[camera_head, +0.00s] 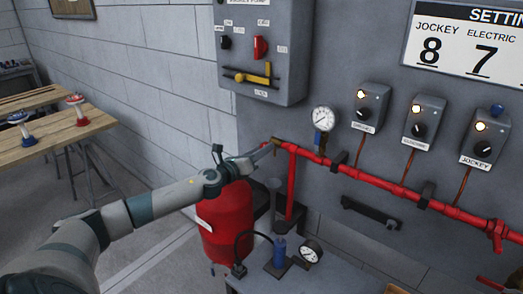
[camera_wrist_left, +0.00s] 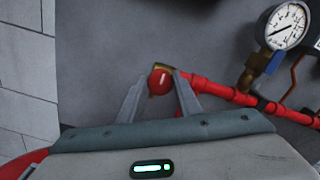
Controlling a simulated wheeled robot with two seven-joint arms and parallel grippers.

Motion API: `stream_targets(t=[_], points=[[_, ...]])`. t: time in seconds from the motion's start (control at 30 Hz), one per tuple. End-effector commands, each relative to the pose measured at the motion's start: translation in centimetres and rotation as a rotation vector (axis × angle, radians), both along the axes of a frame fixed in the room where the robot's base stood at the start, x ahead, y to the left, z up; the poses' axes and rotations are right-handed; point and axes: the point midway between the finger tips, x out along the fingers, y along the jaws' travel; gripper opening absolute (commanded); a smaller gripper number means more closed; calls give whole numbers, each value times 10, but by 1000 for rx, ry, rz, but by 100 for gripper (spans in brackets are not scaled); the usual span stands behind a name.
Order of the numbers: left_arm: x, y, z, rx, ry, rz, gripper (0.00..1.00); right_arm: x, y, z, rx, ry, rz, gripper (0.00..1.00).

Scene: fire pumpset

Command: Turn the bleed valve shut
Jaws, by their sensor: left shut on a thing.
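The bleed valve is at the left end of the red pipe; its brass end (camera_head: 276,141) shows just past my fingers in the head view. In the left wrist view its round red knob (camera_wrist_left: 160,81) sits between the two fingers, with brass behind it. My left gripper (camera_head: 262,153) reaches in from the left and is shut on the knob. In the head view the knob is hidden by the fingers. The knob's turn angle cannot be told. My right gripper is not in view.
The red pipe (camera_head: 400,189) runs right along the wall below a pressure gauge (camera_head: 323,118) with a blue valve handle. A red tank (camera_head: 228,222) stands below my left wrist. A bench with a hand pump (camera_head: 280,252) is in front. A control box (camera_head: 262,45) hangs above.

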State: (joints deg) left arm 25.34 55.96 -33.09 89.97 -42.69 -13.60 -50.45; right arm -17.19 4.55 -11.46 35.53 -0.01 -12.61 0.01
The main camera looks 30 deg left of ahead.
Motion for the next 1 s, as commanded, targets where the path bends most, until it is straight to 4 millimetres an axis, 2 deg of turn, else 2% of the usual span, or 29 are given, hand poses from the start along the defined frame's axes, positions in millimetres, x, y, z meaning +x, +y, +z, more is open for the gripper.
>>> stream_targets(t=[0.3,0.33,0.4,0.77,1.0], points=[[-1,-1,-3,2,3,-2,8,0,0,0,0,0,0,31],[-1,-1,-3,2,3,-2,33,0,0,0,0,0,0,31],[-1,-1,-3,2,3,-2,49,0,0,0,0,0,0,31],[-1,0,-1,1,1,0,49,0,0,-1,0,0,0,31],[-15,2,-3,1,2,1,49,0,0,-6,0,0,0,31]])
